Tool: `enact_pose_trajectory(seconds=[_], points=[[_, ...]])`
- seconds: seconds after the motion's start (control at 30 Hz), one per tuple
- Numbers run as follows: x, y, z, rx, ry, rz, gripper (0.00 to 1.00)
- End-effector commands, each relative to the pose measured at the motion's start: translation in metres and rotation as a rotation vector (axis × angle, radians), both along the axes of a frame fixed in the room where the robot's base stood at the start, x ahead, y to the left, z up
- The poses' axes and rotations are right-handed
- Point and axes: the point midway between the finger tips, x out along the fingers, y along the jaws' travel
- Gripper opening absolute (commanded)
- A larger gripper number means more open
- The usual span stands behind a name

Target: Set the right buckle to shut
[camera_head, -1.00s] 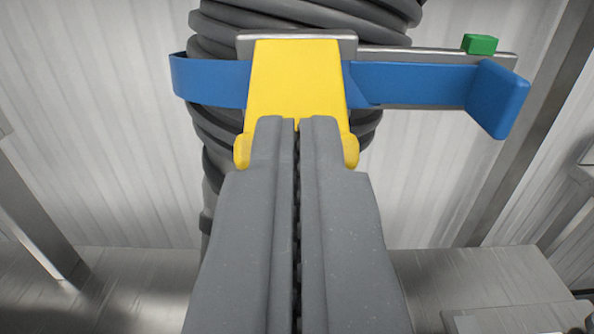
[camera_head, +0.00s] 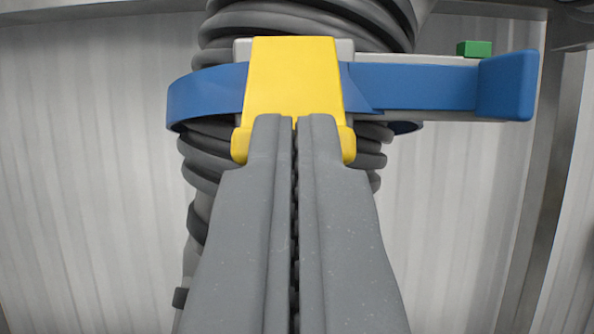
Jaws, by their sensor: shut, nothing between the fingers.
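A yellow buckle flap (camera_head: 294,80) sits upright at the middle of a blue strap (camera_head: 208,95) that goes around a grey ribbed hose. A grey metal plate (camera_head: 241,52) shows behind the flap. My gripper (camera_head: 296,122) is shut and empty, with its fingertips against or just in front of the flap's lower edge, between its two rounded lower corners. Whether they touch cannot be told. Only one buckle is in view. The fingers hide what lies below the flap.
The blue strap's arm reaches right to a thick blue end block (camera_head: 507,87). A small green block (camera_head: 474,48) sits on the grey bar above it. The ribbed hose (camera_head: 300,20) runs up behind the buckle. A corrugated pale wall (camera_head: 90,180) and a metal post (camera_head: 548,180) stand behind.

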Motion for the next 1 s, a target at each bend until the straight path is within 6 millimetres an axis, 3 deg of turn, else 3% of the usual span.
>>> enact_pose_trajectory(seconds=[0.1,1.0], points=[[0.006,0.002,-0.013,0.003,-0.065,0.004,0.00],[0.014,0.002,-0.016,0.001,-0.081,0.003,0.00]])
